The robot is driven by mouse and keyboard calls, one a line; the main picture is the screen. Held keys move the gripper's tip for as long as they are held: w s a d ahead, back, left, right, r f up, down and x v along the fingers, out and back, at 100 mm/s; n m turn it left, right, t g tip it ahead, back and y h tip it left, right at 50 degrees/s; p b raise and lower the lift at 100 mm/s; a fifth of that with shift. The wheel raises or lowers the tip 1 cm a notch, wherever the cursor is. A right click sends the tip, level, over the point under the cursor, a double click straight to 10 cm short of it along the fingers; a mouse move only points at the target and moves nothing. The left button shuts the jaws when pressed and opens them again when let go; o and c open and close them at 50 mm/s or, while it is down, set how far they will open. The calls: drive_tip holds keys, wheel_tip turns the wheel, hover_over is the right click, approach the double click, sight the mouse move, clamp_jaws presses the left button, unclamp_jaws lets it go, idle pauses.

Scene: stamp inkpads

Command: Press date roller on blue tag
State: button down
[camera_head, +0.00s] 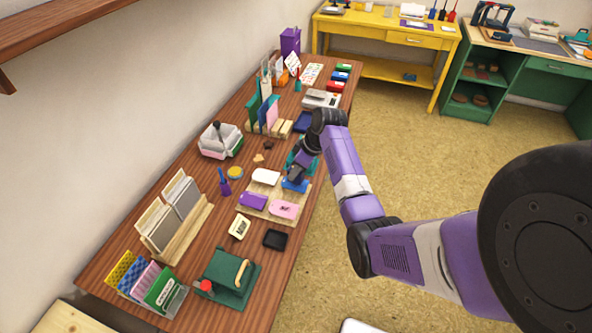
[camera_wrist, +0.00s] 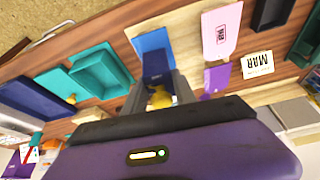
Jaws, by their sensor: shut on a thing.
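The blue tag (camera_wrist: 152,40) lies on the light wooden board (camera_head: 247,210), at its right side in the head view, where only part of the tag (camera_head: 300,187) shows beside my gripper (camera_head: 297,176). In the wrist view my gripper (camera_wrist: 159,88) is shut on the date roller (camera_wrist: 157,64), a dark block with yellow (camera_wrist: 160,98) between the fingers. The roller's far end overlaps the lower part of the blue tag. I cannot tell whether it touches. The upper face of the tag in view looks plain. The roller is mostly hidden in the head view.
White (camera_head: 266,176), purple (camera_head: 253,201) and pink (camera_head: 284,209) tags lie on the same board; the pink one bears a dark mark. A black pad (camera_head: 275,239) and a lettered card (camera_head: 239,227) lie nearer. A teal open case (camera_wrist: 100,69) is close beside my gripper.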

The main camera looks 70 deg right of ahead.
drive_tip(key=shift+r+p, duration=2)
drive_tip(key=shift+r, duration=0.75)
drive_tip(key=shift+f, duration=0.1)
